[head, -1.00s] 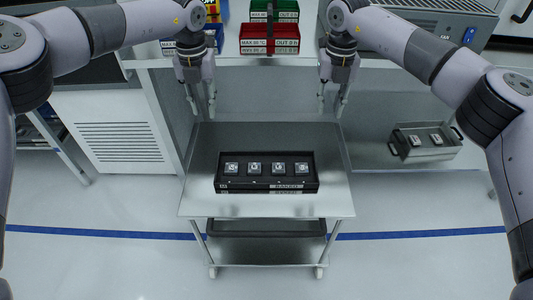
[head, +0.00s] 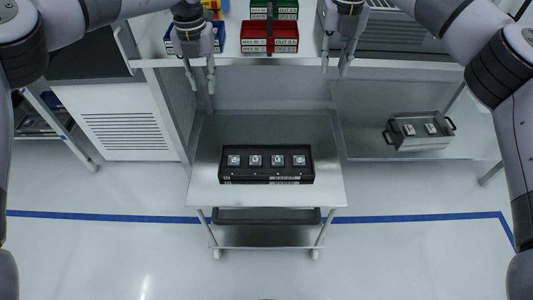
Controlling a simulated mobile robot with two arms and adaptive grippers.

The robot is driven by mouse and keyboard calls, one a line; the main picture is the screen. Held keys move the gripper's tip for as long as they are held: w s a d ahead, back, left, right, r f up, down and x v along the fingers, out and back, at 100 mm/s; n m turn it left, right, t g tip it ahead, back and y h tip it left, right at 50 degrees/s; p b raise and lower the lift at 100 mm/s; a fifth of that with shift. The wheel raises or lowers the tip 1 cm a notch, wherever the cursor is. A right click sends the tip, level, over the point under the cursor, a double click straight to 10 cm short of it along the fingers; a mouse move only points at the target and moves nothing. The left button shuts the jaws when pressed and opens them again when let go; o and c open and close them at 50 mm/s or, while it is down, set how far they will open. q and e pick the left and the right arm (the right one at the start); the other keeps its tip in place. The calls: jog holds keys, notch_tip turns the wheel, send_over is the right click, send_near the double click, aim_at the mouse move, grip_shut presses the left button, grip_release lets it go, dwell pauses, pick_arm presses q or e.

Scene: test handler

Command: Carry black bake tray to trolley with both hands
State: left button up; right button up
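The black bake tray (head: 266,180) sits on the top shelf of the metal trolley (head: 320,195), toward its near side. It holds several small square silver-grey pieces and has a white label on its front wall. My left gripper (head: 201,90) hangs above and behind the trolley's far left corner, open and empty. My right gripper (head: 334,70) hangs above the far right side, open and empty. Both grippers are apart from the tray.
A white shelf (head: 340,62) behind holds a blue box (head: 175,40), red box (head: 269,45) and green box (head: 284,12). A grey tray (head: 425,142) with two pieces lies on a lower shelf at right. The floor in front is clear.

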notch_tip(320, 180, up, 6)
dwell(0.6)
